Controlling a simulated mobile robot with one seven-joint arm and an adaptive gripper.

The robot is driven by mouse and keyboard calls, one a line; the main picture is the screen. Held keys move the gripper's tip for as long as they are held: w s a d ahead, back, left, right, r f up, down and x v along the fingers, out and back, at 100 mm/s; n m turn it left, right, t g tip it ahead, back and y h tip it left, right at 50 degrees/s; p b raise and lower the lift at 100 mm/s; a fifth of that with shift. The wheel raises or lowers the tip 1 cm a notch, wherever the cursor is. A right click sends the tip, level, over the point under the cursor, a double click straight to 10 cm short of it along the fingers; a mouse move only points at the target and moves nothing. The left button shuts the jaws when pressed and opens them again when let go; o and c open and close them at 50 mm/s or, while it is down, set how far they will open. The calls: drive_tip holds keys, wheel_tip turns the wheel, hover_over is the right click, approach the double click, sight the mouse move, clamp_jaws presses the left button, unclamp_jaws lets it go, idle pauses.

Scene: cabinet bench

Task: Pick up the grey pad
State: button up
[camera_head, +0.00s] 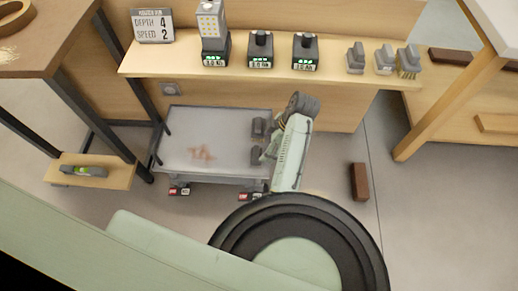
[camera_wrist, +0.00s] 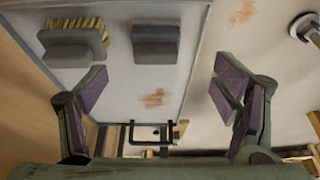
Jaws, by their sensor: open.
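A plain dark grey block that looks like the grey pad (camera_wrist: 156,42) lies on a pale grey surface in the wrist view, ahead of my gripper and between the lines of its fingers. A grey brush with yellow bristles (camera_wrist: 75,45) lies to its left. My gripper (camera_wrist: 160,92) is open, with nothing between its purple-faced fingers. In the head view, two small grey items (camera_head: 258,127) lie at the right end of the grey cart top (camera_head: 180,125). I cannot tell there which is the pad. My arm hangs beside them and partly hides that end.
A wooden shelf (camera_head: 165,62) behind the cart holds a sign (camera_head: 152,25), several devices with green lights, and grey brush-like items (camera_head: 385,60) at right. A brown block (camera_head: 359,182) lies on the floor right of the cart. The cart's middle is clear apart from a reddish stain.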

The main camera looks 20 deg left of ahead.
sight(258, 152)
drive_tip(key=x, duration=0.4)
drive_tip(key=shift+s+a+f, duration=0.1)
drive_tip(key=shift+s+f, duration=0.05)
drive_tip(key=x, duration=0.5)
drive_tip(key=shift+w+a, duration=0.3)
drive_tip(key=shift+c, duration=0.6)
drive_tip(key=c, duration=1.1)
drive_tip(key=shift+c, duration=0.2)
